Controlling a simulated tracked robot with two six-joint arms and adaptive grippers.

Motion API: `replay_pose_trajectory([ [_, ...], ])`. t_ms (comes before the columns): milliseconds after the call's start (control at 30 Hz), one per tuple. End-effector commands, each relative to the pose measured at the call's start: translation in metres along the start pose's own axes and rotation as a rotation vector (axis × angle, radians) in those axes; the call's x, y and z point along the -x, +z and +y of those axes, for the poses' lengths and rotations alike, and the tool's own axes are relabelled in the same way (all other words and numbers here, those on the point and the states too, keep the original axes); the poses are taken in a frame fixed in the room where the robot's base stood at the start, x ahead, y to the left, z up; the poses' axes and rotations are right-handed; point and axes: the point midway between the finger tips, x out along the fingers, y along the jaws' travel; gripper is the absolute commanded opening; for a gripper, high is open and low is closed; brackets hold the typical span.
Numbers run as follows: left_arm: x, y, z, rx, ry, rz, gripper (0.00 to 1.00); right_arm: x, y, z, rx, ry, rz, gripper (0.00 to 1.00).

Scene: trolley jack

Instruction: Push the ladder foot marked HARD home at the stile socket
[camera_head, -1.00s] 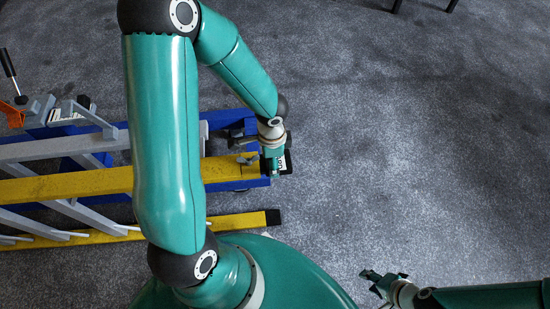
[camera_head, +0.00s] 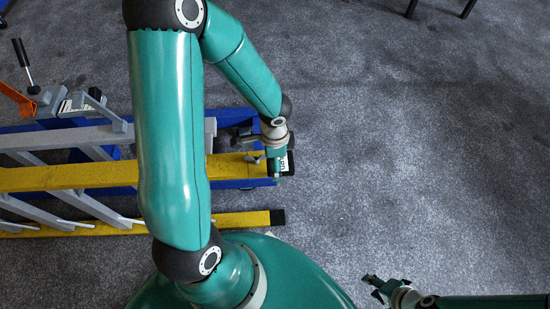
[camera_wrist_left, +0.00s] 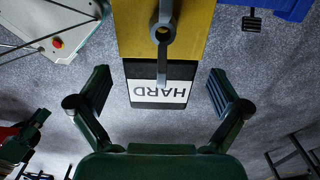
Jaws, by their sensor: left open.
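The ladder foot marked HARD (camera_wrist_left: 160,88) is black with a white label. It sits at the end of the yellow stile (camera_wrist_left: 135,30), and I cannot tell how fully it is seated. In the head view the foot (camera_head: 291,163) is partly hidden by my left gripper (camera_head: 278,172). In the left wrist view my left gripper (camera_wrist_left: 160,97) is open, with one finger on each side of the foot and visible gaps between. A grey lever with a round eye (camera_wrist_left: 163,35) lies over the stile and reaches onto the label. My right gripper (camera_head: 371,286) is open and empty, low over bare floor.
A lower yellow rail (camera_head: 245,220) with a black end lies nearer my base. A blue frame (camera_head: 225,116) and a grey jack part with a black-handled lever (camera_head: 27,65) are at the left. My left arm hides the ladder's middle. The carpet to the right is clear.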

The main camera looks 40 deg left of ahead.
Motion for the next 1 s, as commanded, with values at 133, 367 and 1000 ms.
replay_pose_trajectory([
  [133, 0.002, 0.0, 0.0, 0.001, -0.001, 0.0, 1.0, 0.001, 0.0, 0.0, 0.0, 0.0, 0.0, 0.4],
  [367, 0.027, -0.001, -0.001, 0.002, -0.006, 0.002, 1.0, 0.001, 0.0, 0.0, 0.0, 0.0, 0.0, 0.4],
  [1000, 0.119, -0.001, 0.0, -0.001, 0.0, 0.001, 1.0, 0.0, 0.0, 0.0, 0.0, 0.0, 0.0, 0.4],
])
